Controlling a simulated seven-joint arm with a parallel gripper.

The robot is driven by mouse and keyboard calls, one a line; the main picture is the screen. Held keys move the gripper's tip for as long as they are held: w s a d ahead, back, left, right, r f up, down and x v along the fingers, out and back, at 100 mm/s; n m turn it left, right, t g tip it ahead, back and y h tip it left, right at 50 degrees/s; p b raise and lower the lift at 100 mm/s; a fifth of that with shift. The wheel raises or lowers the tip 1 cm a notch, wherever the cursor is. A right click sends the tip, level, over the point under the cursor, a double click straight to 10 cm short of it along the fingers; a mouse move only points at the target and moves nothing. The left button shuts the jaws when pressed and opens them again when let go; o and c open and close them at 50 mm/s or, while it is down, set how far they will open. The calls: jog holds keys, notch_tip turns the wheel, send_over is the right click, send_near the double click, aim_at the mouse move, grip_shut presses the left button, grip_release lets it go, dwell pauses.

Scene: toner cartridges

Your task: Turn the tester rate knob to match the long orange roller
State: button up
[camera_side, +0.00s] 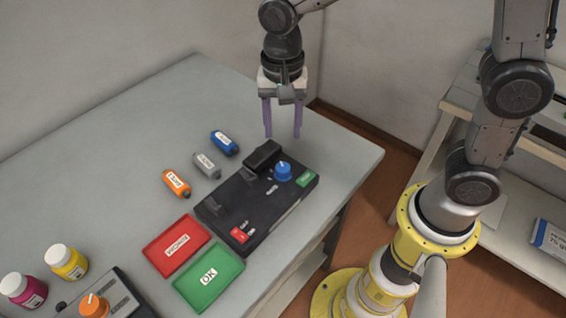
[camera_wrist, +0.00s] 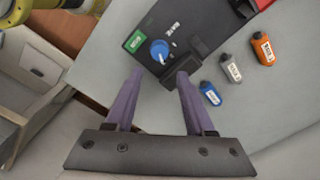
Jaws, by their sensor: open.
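The black tester (camera_side: 250,208) lies on the grey table. Its blue rate knob (camera_side: 283,172), with a white pointer line, sits near the green button; the knob also shows in the wrist view (camera_wrist: 159,50). The orange roller (camera_side: 176,183) lies on the table left of the tester, and in the wrist view (camera_wrist: 263,48). A grey roller (camera_side: 206,165) and a blue roller (camera_side: 224,143) lie beside it. My gripper (camera_side: 283,136) is open and empty, fingers pointing down, above the table behind the knob and apart from it.
A red tray (camera_side: 176,246) and a green OK tray (camera_side: 209,279) lie in front of the tester. A yellow bottle (camera_side: 68,263), a magenta bottle (camera_side: 22,290) and a device with an orange knob (camera_side: 93,305) stand at front left. A raised black block (camera_side: 262,156) stands beside the blue knob.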

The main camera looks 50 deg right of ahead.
aim_at(283, 168)
notch_tip(283, 168, down, 12)
jog(key=shift+r, duration=0.2)
grip_shut()
dwell(0.4)
